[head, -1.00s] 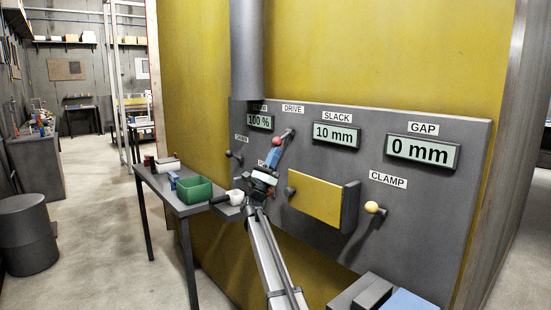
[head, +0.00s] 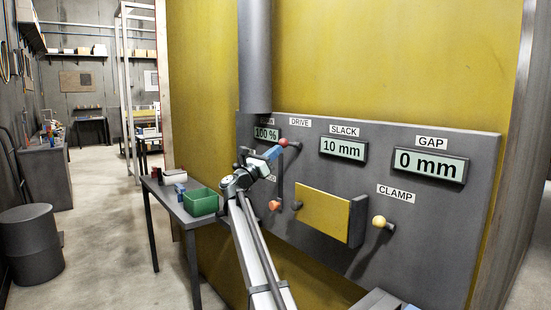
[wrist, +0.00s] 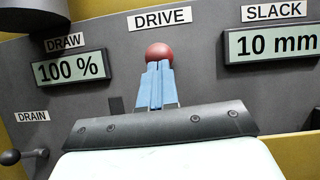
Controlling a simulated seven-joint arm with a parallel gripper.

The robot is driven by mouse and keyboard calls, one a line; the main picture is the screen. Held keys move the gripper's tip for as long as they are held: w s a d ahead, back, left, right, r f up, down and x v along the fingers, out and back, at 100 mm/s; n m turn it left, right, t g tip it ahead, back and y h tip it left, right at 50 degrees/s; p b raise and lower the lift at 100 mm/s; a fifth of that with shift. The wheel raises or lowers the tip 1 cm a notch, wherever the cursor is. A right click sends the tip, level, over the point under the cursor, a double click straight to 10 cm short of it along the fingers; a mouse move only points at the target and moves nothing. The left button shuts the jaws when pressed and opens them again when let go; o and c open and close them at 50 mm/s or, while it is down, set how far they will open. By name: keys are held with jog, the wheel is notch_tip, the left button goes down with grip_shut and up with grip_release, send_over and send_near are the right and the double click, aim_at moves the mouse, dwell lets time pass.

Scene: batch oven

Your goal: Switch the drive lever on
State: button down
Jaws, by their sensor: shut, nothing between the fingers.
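The drive lever's red ball knob (head: 283,143) sits below the DRIVE label (head: 300,122) on the grey panel. In the wrist view the red knob (wrist: 159,51) is straight beyond my fingertips, under the DRIVE label. My gripper (head: 275,152) is shut and empty, its blue fingers (wrist: 157,88) pressed together. The tips appear right at the knob's lower edge; I cannot tell whether they touch it. The lever's shaft is mostly hidden behind the knob and fingers in the wrist view.
An orange-red knob (head: 275,205) is below my gripper. A yellow plate (head: 323,215) and the yellow CLAMP knob (head: 379,221) jut out at right. The DRAIN knob (wrist: 9,158) is at lower left in the wrist view. A side table holds a green bin (head: 201,203).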

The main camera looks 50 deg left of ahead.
jog(key=shift+r, duration=1.4)
jog(key=shift+s, duration=0.1)
jog(key=s+f, duration=0.1)
jog(key=s, duration=0.8)
jog(key=shift+s+d+f, duration=0.15)
jog(key=shift+s+f, duration=0.05)
jog(key=shift+s, duration=0.15)
